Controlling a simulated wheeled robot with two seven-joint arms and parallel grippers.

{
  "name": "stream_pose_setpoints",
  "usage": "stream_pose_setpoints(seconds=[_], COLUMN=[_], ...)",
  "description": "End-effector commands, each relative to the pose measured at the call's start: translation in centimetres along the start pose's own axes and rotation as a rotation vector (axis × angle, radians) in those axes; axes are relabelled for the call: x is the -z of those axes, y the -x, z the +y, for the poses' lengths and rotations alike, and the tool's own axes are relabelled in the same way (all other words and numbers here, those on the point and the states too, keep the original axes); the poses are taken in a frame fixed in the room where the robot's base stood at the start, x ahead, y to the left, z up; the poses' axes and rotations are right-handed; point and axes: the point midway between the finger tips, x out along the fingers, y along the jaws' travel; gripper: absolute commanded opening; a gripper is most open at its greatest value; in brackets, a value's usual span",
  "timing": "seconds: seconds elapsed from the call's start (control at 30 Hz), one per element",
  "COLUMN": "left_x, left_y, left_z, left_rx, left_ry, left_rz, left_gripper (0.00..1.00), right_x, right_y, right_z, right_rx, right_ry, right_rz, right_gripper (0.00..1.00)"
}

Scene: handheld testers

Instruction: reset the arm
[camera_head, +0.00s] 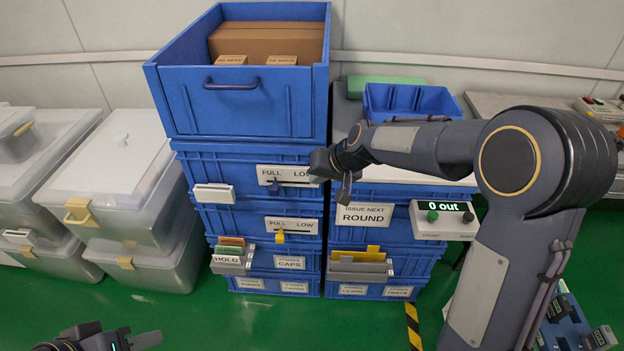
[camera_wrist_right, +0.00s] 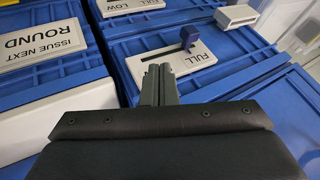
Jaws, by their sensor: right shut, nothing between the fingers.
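My right gripper (camera_head: 338,178) is in front of the upper blue crates, just right of the upper FULL/LOW label (camera_head: 300,170). In the right wrist view its two fingers (camera_wrist_right: 160,72) are together and empty, with the tips over the FULL label plate (camera_wrist_right: 175,64). A blue slider (camera_wrist_right: 188,38) stands on that plate, apart from the fingertips; in the head view the slider (camera_head: 273,187) is toward FULL. My left gripper (camera_head: 112,340) is at the bottom left, cut off by the frame edge, and its jaw state is unclear.
An open blue bin (camera_head: 230,105) with cardboard boxes tops the left stack. A ROUND sign (camera_head: 366,215) and a counter box reading "0 out" (camera_head: 443,219) are on the right stack. Clear lidded boxes (camera_head: 115,170) stand left. Green floor (camera_head: 190,320) is free in front.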

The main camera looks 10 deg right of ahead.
Motion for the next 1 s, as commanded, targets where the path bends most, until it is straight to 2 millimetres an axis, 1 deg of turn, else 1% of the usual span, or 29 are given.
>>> stream_pose_setpoints(seconds=[0.47, 0.57, 0.67, 0.77, 0.8, 0.87, 0.9, 0.97, 1.0], left_x=[0.0, 0.1, 0.6, 1.2, 1.5, 2.0, 2.3, 2.7, 2.9], left_y=[0.0, 0.3, 1.1, 2.4, 3.0, 3.9, 4.5, 5.3, 5.8], left_z=[0.0, 0.1, 0.5, 1.1, 1.4, 1.8, 2.0, 2.4, 2.7], left_rx=[0.0, 0.0, 0.0, 0.0, 0.0, 0.0, 0.0, 0.0, 0.0], left_ry=[0.0, 0.0, 0.0, 0.0, 0.0, 0.0, 0.0, 0.0, 0.0], left_rz=[0.0, 0.0, 0.0, 0.0, 0.0, 0.0, 0.0, 0.0, 0.0], left_gripper=[0.36, 0.36, 0.36, 0.36, 0.36, 0.36, 0.36, 0.36, 0.36], right_x=[0.0, 0.0, -0.4, -1.8, -2.8, -4.6, -5.8, -8.0, -9.4], right_y=[0.1, 1.0, 4.3, 9.8, 12.2, 15.8, 17.9, 20.9, 22.6], right_z=[0.0, 0.0, 0.1, 0.1, 0.1, 0.1, 0.1, 0.1, 0.0], right_rx=[-0.001, 0.004, 0.022, 0.05, 0.061, 0.072, 0.076, 0.077, 0.074], right_ry=[-0.001, -0.005, -0.02, -0.037, -0.041, -0.041, -0.039, -0.033, -0.027], right_rz=[0.0, 0.001, -0.002, -0.007, -0.01, -0.016, -0.018, -0.02, -0.021], right_gripper=[0.0, 0.0, 0.0, 0.0, 0.0, 0.0, 0.0, 0.0, 0.0])
